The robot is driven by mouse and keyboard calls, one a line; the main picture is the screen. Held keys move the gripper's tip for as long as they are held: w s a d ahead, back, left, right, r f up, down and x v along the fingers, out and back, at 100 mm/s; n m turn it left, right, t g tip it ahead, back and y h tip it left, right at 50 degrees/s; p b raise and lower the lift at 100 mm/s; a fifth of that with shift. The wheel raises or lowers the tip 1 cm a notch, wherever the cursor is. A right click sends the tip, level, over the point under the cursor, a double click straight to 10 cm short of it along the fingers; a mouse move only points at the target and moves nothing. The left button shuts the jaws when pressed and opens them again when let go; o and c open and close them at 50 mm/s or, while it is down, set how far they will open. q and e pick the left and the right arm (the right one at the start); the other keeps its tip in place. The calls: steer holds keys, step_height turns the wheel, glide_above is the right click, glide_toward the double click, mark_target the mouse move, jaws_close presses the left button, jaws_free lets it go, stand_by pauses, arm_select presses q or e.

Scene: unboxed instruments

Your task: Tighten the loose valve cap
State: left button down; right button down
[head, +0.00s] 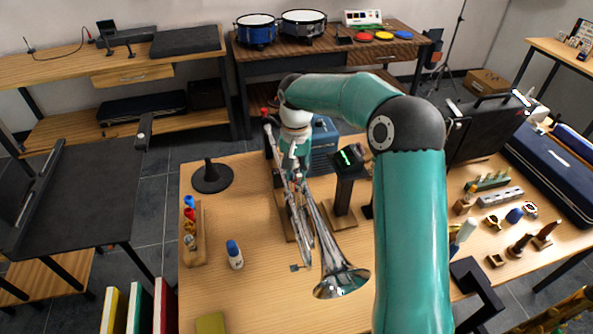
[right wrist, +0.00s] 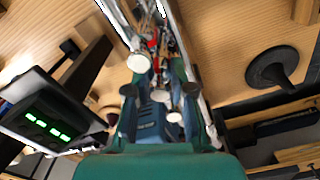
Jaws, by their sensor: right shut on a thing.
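A silver trumpet (head: 342,284) lies lengthwise on a stand on the wooden table in the head view, its bell toward the front. My right gripper (head: 295,170) reaches down from above onto its valve section. In the right wrist view the gripper (right wrist: 158,92) is closed in around the valves, where several round silver caps show, one being a valve cap (right wrist: 138,63). The gripper is shut on a cap, but its fingers hide much of the contact. I cannot tell how far the cap is turned. My left gripper is not in view.
A black stand with a green-lit display (head: 350,157) is close right of the trumpet. A blue case (head: 323,145) stands behind. A black round-based stand (head: 212,176), a rack of small bottles (head: 193,238) and a blue-capped bottle (head: 234,255) are left. The front-left tabletop is mostly clear.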

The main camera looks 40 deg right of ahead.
steer(key=m, duration=0.3)
steer(key=c, duration=1)
jaws_free()
steer(key=shift+r, duration=0.1)
step_height(320, 180, up, 12)
